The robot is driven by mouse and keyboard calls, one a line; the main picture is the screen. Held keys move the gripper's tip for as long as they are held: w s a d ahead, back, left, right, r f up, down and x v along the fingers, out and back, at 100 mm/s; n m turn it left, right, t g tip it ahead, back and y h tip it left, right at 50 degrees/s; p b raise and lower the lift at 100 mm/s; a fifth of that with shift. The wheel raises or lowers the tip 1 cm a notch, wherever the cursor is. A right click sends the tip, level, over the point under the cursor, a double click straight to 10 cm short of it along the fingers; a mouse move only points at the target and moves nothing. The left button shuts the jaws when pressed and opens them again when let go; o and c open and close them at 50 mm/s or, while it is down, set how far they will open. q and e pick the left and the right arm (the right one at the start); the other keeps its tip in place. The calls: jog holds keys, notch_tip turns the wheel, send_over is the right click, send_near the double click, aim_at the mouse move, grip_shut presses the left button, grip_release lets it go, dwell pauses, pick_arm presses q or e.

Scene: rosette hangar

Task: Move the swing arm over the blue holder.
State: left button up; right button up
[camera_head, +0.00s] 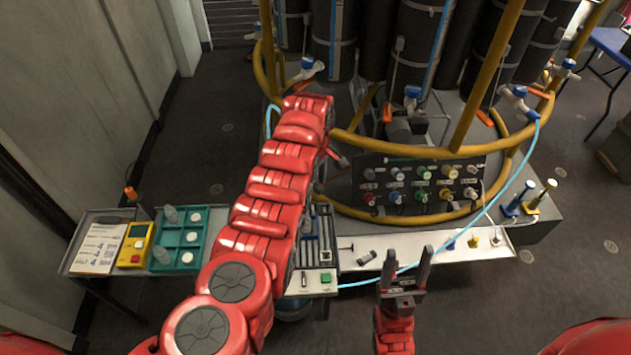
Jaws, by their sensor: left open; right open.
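A blue stand (518,199) with a pale top stands upright at the right end of the grey bench and looks like the blue holder. I cannot clearly make out the swing arm. My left arm reaches up the middle of the view and hides what is behind it. Dark parts of my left gripper (333,162) show at its far end, beside the panel and well left of the blue stand; its tips are partly hidden. My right gripper (407,268) is open and empty, fingers pointing up, in front of the bench's front edge and left of the blue stand.
A yellow-based stand (541,196) is close beside the blue one. A knob panel (424,184) and yellow rails (425,152) stand behind the bench. A pale blue hose (480,213) crosses it. A teal tray (176,240) and yellow device (135,245) lie at left.

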pick_arm(q)
jog(key=shift+r, duration=0.15)
notch_tip(320, 180, up, 17)
jog(key=b, duration=0.3)
dwell(0.3)
dwell(0.4)
